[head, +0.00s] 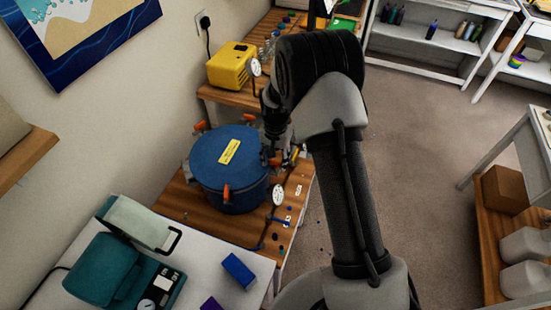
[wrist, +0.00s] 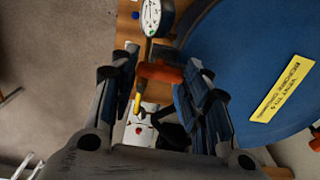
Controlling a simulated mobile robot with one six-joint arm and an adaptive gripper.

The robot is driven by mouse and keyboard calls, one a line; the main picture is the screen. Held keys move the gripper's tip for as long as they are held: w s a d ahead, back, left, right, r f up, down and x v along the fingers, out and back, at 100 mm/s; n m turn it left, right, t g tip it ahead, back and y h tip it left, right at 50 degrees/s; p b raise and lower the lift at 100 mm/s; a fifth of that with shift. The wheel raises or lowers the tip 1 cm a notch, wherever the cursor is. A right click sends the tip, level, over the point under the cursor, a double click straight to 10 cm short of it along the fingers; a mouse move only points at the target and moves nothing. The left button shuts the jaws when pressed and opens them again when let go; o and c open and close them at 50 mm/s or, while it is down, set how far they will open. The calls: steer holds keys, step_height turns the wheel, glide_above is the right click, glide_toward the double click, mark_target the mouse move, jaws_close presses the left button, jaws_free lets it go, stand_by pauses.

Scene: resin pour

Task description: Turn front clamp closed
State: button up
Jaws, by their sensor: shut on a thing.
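The blue round pressure pot (head: 228,178) stands on the wooden bench, lid on, with a yellow label on top. Orange clamp handles sit around its rim, one (head: 227,194) on the side toward the camera. My gripper (head: 280,148) is at the pot's right rim, partly hidden by my arm in the head view. In the wrist view my gripper (wrist: 161,60) has its fingers on either side of an orange clamp handle (wrist: 158,72), shut on it. The blue lid (wrist: 240,75) fills the right of that view.
A white-faced gauge (head: 278,194) stands close beside the pot and also shows near the fingertips (wrist: 151,15). A yellow box (head: 230,66) is behind the pot. A teal case (head: 104,270) and blue block (head: 238,271) lie in front. Open floor (head: 420,150) is to the right.

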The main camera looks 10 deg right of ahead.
mark_target(276, 161)
steer(key=o, duration=1.1)
steer(key=shift+c, duration=0.2)
steer(key=shift+r, duration=0.15)
step_height(276, 161, up, 12)
